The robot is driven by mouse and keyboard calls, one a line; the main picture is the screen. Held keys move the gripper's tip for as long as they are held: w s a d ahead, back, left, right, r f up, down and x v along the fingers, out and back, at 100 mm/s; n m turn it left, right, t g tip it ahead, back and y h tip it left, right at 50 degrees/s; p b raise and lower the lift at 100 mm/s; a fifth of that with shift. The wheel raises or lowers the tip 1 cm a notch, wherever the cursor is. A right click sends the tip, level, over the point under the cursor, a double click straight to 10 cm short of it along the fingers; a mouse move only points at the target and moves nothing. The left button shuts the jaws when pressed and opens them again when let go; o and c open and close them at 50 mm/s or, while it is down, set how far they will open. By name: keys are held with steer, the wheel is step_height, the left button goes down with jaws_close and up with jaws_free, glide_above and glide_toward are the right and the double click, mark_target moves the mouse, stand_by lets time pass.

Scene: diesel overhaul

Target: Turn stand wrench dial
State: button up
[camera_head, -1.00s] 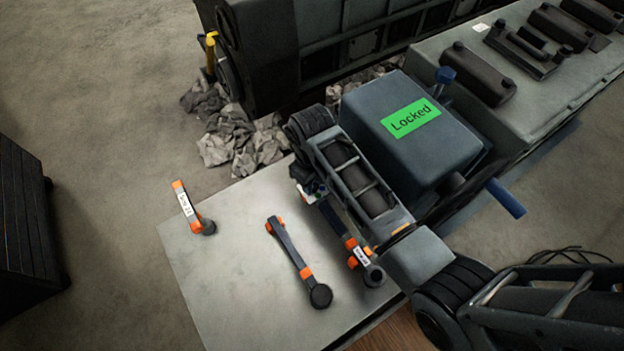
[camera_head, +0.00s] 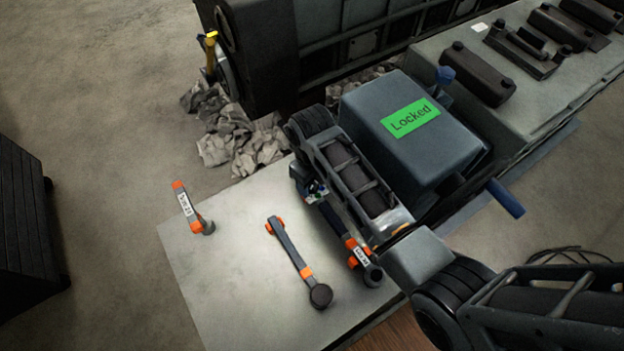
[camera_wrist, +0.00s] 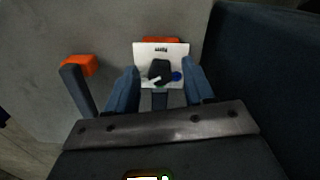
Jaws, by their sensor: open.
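Three dark wrenches with orange bands are at the pale table (camera_head: 225,270): a left one (camera_head: 187,208) with a white label, a middle one (camera_head: 290,250), and a right one (camera_head: 352,243) partly hidden by my arm. I cannot tell which is the stand wrench. My gripper (camera_head: 313,190) points down at the far end of the right wrench. In the wrist view my gripper (camera_wrist: 160,72) is open, with a finger on each side of a dark knob-like part (camera_wrist: 160,68). Contact cannot be told.
A grey box with a green "Locked" sign (camera_head: 410,117) stands close right of my arm. A large dark engine (camera_head: 330,50) is behind, with crumpled grey rags (camera_head: 240,140) near it. A dark cabinet (camera_head: 25,220) is at left. The table's front left is clear.

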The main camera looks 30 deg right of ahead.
mark_target(312, 185)
steer(key=shift+r+b, duration=0.3)
steer(key=shift+r, duration=3.6)
